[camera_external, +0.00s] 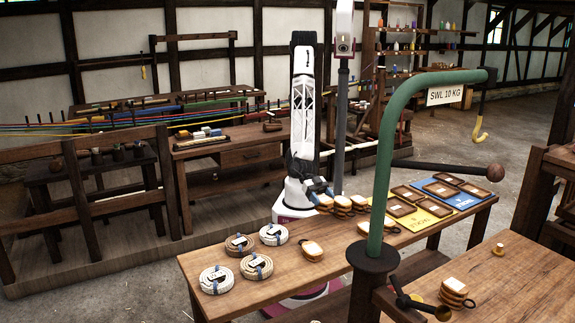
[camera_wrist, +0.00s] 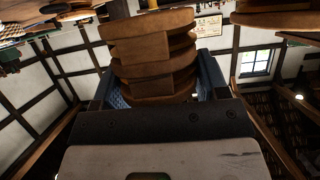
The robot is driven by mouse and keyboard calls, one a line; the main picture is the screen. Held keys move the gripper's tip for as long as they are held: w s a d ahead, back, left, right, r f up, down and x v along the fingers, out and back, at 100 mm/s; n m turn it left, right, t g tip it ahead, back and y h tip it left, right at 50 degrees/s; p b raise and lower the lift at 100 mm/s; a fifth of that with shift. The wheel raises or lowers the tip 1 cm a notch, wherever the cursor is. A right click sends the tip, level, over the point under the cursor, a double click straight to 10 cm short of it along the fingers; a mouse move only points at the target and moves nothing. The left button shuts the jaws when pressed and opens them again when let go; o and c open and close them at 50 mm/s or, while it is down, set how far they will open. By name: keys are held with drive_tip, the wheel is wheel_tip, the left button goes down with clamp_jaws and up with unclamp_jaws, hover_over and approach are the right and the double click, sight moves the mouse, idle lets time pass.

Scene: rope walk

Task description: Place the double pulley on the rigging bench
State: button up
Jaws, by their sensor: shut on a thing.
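My gripper (camera_external: 322,192) is over the back edge of the long wooden bench (camera_external: 300,285). In the wrist view its blue fingers (camera_wrist: 160,88) are shut on a layered wooden pulley block (camera_wrist: 152,45), with stacked rounded cheeks. This looks like the double pulley; its lower part is hidden between the fingers. In the external view the held block (camera_external: 324,203) is small and close to other wooden pulley blocks (camera_external: 351,204) on the bench, so I cannot tell whether it touches them. Which bench is the rigging bench is not marked.
Several rope coils (camera_external: 215,280) and a pale-faced block (camera_external: 312,251) lie on the bench's left. Blue and yellow boards (camera_external: 453,195) with wooden trays lie right. A green crane post (camera_external: 385,150) stands in front. Another bench (camera_external: 520,290) holds a stacked block (camera_external: 455,292) at front right.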

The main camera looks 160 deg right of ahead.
sight(322, 208)
drive_tip(key=shift+f, duration=0.8)
drive_tip(key=shift+f, duration=0.1)
drive_tip(key=shift+f, duration=1.8)
drive_tip(key=shift+f, duration=0.1)
drive_tip(key=o, duration=1.2)
drive_tip(key=shift+c, duration=0.2)
drive_tip(key=shift+d, duration=0.1)
drive_tip(key=shift+s+d+r, duration=0.15)
drive_tip(key=shift+r, duration=0.1)
drive_tip(key=v, duration=1.1)
